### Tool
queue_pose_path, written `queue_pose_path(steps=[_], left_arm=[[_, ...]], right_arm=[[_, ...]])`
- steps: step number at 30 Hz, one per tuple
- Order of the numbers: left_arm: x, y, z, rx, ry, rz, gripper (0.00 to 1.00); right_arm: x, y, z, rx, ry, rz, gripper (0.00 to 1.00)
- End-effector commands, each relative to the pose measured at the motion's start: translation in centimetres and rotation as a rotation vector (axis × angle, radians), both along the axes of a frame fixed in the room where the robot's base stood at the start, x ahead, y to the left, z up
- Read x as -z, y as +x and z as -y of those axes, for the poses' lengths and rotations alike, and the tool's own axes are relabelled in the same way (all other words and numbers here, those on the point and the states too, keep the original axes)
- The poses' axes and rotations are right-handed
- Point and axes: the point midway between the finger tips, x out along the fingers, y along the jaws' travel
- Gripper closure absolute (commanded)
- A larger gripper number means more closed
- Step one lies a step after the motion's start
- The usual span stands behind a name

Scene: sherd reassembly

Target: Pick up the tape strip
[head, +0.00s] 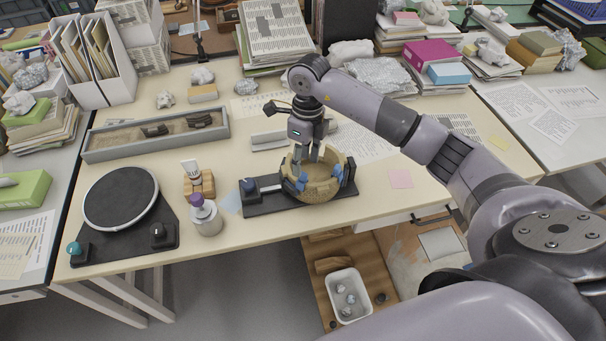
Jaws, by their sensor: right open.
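My right gripper (309,156) points down with open fingers at the far rim of a tan, broken bowl (318,188). The bowl sits on a dark stand (288,207) with blue pads against its sides. The fingertips overlap the bowl's rim, and I cannot tell whether they touch it. I cannot make out a tape strip for certain. A small white piece (191,168) stands at a wooden holder (199,184) left of the stand. My left gripper is not in view.
A purple-capped jar (206,219) stands left of the stand. A round turntable (121,197) is at the table's left. A grey sand tray (103,148) with dark sherds lies behind. A pink note (401,179) lies right of the bowl, with bare table around it.

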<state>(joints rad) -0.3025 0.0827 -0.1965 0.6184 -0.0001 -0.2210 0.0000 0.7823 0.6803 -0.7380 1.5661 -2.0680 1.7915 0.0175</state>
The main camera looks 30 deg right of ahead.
Motion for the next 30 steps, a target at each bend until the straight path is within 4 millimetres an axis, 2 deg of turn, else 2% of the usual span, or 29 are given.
queue_pose_path(steps=[5,11,16,24,30], left_arm=[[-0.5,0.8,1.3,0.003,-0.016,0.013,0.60],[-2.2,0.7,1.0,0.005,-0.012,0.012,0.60],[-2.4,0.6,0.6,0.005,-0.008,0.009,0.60],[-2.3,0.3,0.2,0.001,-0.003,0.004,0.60],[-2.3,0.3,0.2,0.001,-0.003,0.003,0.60]], right_arm=[[1.0,-0.2,-0.2,0.000,0.001,-0.002,0.57],[3.6,-0.8,-0.6,0.001,0.002,-0.006,0.57],[5.6,-0.7,-0.7,0.001,0.002,-0.001,0.57],[5.9,-0.7,-0.7,0.000,0.001,0.001,0.57],[5.9,-0.7,-0.7,0.000,0.001,0.001,0.71]])
